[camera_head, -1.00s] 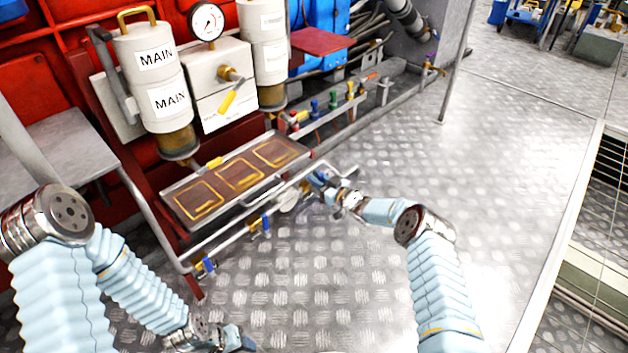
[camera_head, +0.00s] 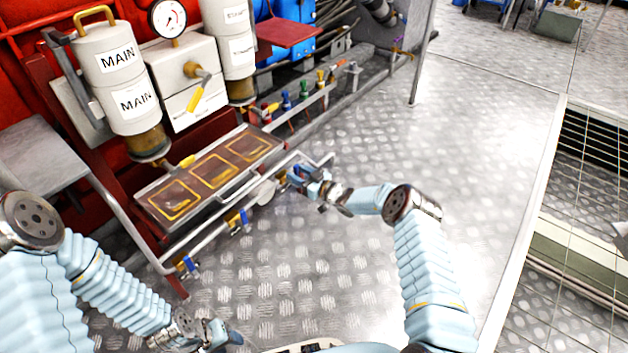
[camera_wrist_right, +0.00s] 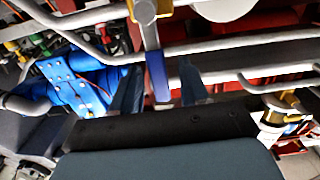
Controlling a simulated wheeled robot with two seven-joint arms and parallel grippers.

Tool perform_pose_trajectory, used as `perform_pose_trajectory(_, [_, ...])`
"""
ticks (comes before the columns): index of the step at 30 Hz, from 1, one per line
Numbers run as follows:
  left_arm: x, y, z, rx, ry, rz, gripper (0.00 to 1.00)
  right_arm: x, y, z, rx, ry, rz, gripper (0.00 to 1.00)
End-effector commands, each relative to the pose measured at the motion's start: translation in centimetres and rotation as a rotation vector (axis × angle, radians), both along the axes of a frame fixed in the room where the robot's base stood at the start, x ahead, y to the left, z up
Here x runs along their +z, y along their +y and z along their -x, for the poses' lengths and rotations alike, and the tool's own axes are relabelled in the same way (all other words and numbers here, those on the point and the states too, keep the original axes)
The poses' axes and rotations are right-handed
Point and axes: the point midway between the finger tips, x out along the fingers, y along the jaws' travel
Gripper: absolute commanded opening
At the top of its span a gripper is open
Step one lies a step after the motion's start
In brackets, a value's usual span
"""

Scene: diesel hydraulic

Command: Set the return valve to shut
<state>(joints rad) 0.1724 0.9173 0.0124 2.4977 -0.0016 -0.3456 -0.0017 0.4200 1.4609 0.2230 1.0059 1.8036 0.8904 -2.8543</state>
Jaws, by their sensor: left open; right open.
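No label marking the return valve is readable. Small valves with blue handles sit on the low pipe in front of the tray, one at the near end (camera_head: 187,265) and one midway (camera_head: 243,218). My right gripper (camera_head: 297,176) is at the far part of this pipe. In the right wrist view, a blue lever (camera_wrist_right: 156,76) hangs from a brass fitting (camera_wrist_right: 145,10) between the two open fingers of that gripper (camera_wrist_right: 160,88), with gaps visible on both sides. My left gripper (camera_head: 230,338) is open, low over the floor and away from the pipes.
A steel tray (camera_head: 222,190) with yellow-outlined panels lies behind the pipe. Above it are a MAIN filter canister (camera_head: 130,75), a pressure gauge (camera_head: 168,18) and a yellow lever (camera_head: 195,98). Several coloured small valves (camera_head: 287,101) line the wall. The floor (camera_head: 470,140) to the right is clear.

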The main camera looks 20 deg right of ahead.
Motion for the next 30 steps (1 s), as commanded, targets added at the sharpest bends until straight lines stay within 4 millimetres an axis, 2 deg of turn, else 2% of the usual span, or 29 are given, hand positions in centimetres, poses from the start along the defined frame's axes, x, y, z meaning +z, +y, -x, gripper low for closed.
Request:
perform_pose_trajectory(1, [1.0, 0.0, 0.0, -0.001, 0.001, 0.000, 0.45, 0.5, -0.9, 1.0, -0.003, 0.004, -0.001, 0.45])
perform_pose_trajectory(7, [2.3, 0.0, 0.1, -0.002, 0.002, -0.001, 0.45, 0.4, -3.9, 5.1, -0.003, 0.002, 0.000, 0.45])
perform_pose_trajectory(13, [3.7, 0.2, 0.0, 0.001, -0.001, -0.004, 0.45, 0.5, -5.6, 8.0, 0.003, 0.001, 0.002, 0.45])
perform_pose_trajectory(19, [3.9, 0.2, 0.0, 0.002, -0.002, -0.005, 0.45, 0.1, -6.5, 8.9, 0.001, -0.001, 0.001, 0.45])
perform_pose_trajectory(30, [3.9, 0.2, 0.0, 0.002, -0.002, -0.006, 0.45, 0.0, -6.5, 8.9, 0.000, -0.001, 0.001, 0.45])
